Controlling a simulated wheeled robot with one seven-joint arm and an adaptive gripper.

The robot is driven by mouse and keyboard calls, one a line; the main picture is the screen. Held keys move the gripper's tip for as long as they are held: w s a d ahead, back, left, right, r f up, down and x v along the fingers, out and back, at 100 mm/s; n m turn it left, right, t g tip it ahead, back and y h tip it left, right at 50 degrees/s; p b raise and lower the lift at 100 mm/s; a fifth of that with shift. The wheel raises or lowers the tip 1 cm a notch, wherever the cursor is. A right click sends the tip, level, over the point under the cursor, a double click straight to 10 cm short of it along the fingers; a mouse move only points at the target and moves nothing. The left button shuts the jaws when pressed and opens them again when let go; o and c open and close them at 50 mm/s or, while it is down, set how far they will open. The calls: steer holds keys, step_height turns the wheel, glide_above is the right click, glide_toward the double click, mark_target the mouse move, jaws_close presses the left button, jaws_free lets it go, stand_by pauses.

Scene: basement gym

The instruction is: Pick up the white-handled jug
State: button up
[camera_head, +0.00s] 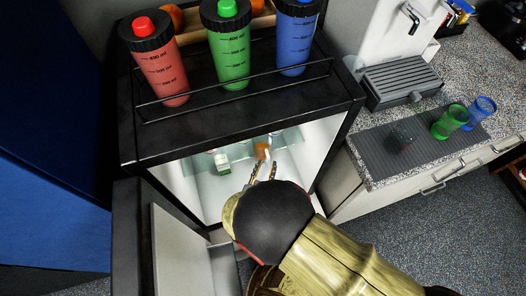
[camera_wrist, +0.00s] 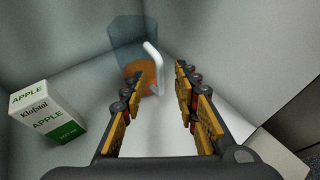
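The white-handled jug (camera_wrist: 133,45) stands in a white-walled cabinet, in the wrist view just beyond my fingers. It is clear bluish with orange content low down, and its white handle (camera_wrist: 156,66) points toward the gap between the fingers. In the head view only a small orange part of the jug (camera_head: 262,150) shows clearly, past my fingertips. My gripper (camera_wrist: 157,82) is open, with nothing between its fingers. It also shows in the head view (camera_head: 263,168), reaching into the cabinet opening, its wrist hiding part of the interior.
A green-and-white apple carton (camera_wrist: 46,112) stands left of the jug. The cabinet's black top (camera_head: 240,115) is above my gripper and holds red, green and blue bottles behind a wire rail. An open door (camera_head: 180,250) is at lower left. A counter with cups (camera_head: 450,120) is at right.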

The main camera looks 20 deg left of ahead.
mark_target(268, 161)
steer(key=shift+b+x, duration=0.55)
steer(key=shift+x, duration=1.05)
steer(key=shift+c, duration=1.1)
jaws_close()
